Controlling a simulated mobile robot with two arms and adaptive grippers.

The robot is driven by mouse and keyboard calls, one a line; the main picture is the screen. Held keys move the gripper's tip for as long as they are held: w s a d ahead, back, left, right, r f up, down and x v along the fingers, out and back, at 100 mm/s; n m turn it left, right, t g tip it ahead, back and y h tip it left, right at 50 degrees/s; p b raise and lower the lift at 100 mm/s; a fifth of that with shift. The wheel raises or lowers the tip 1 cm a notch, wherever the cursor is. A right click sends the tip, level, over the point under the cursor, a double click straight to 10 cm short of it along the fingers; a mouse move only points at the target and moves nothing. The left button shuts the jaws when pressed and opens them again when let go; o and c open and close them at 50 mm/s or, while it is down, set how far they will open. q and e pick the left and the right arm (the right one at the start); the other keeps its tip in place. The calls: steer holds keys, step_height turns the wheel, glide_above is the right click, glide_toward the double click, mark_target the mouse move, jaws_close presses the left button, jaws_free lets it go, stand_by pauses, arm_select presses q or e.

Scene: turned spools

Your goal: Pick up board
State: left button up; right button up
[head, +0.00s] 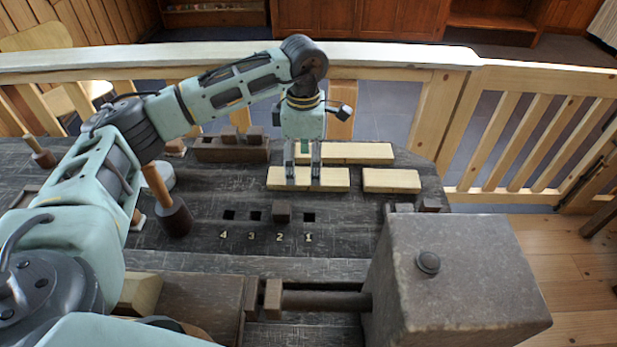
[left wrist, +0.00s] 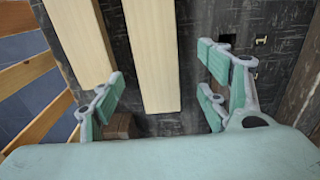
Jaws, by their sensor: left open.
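Several pale wooden boards lie flat on the dark workbench (head: 330,232). The front board (head: 335,180) is under my left gripper (head: 303,180), which is open and points down. A longer board (head: 355,153) lies behind it, and a shorter board (head: 391,180) lies to its right. In the left wrist view, one board (left wrist: 152,55) runs between the open fingers of the left gripper (left wrist: 158,82), with a gap on each side. A second board (left wrist: 80,35) lies to its left, beyond the left fingers. My right gripper is not in view.
A mallet (head: 172,215) stands left of a row of square holes numbered 1 to 4. A brown wooden block (head: 232,150) sits left of the boards. A big stone-like block (head: 450,280) stands front right. A wooden railing (head: 400,55) runs behind the bench.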

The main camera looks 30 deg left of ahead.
mark_target(304, 176)
arm_select(q)
steer(key=f, duration=0.4)
steer(key=shift+w+a+f+p, duration=0.2)
steer(key=shift+f+p, duration=0.1)
steer(key=shift+p, duration=0.1)
steer(key=c, duration=1.3)
steer(key=shift+r, duration=0.1)
